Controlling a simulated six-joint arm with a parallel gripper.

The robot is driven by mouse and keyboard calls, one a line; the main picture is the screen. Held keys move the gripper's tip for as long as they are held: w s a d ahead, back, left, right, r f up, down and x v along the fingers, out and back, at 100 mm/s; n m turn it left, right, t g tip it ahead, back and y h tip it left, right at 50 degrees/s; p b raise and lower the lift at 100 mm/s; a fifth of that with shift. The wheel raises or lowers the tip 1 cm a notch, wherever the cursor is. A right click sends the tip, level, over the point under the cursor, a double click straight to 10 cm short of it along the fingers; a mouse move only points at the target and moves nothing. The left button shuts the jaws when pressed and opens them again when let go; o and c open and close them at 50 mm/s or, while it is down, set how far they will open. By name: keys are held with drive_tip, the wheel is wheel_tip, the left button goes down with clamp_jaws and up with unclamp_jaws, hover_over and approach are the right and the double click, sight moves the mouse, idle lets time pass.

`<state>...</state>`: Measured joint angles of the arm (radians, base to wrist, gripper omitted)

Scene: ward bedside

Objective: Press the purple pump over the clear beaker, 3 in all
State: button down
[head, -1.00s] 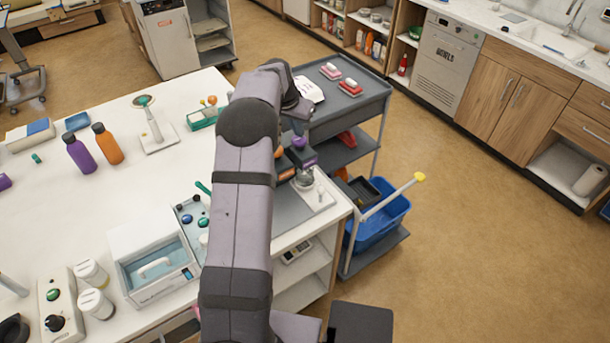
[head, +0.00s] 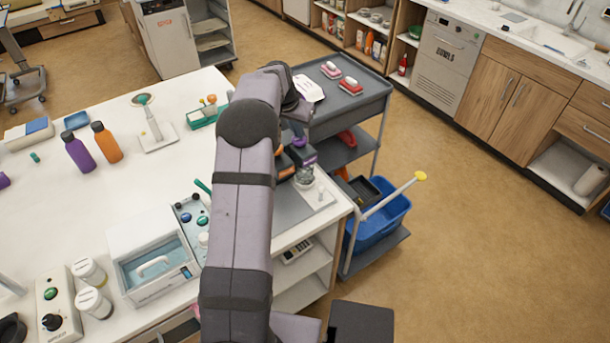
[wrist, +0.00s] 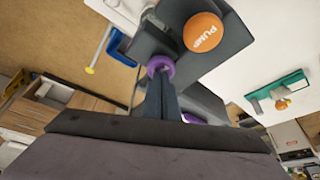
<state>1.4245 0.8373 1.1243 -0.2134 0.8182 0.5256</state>
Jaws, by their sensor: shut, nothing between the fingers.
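The purple pump (head: 299,142) sits on a dark dispenser at the right end of the white table. In the wrist view its round purple head (wrist: 153,66) shows around my fingertips. My gripper (wrist: 159,78) is shut and empty, its tips right over or on that head; I cannot tell whether they touch. The clear beaker (head: 305,174) stands at the dispenser's front, on a pale plate; I cannot make out its contents. An orange pump (wrist: 203,32), lettered PUMP, is beside the purple one.
A grey trolley (head: 350,107) with red and pink items stands behind the dispenser. A blue bin (head: 385,222) is at the right. A control box with coloured knobs (head: 187,217) and a clear-sided box (head: 150,268) stand left of my arm. Purple (head: 78,153) and orange (head: 106,144) bottles are farther left.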

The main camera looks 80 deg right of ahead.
drive_tip(key=shift+a+f, duration=0.1)
drive_tip(key=shift+f, duration=0.5)
drive_tip(key=shift+r, duration=0.1)
drive_tip(key=shift+r+p, duration=0.75)
drive_tip(key=shift+r, duration=0.45)
drive_tip(key=shift+f, duration=0.2)
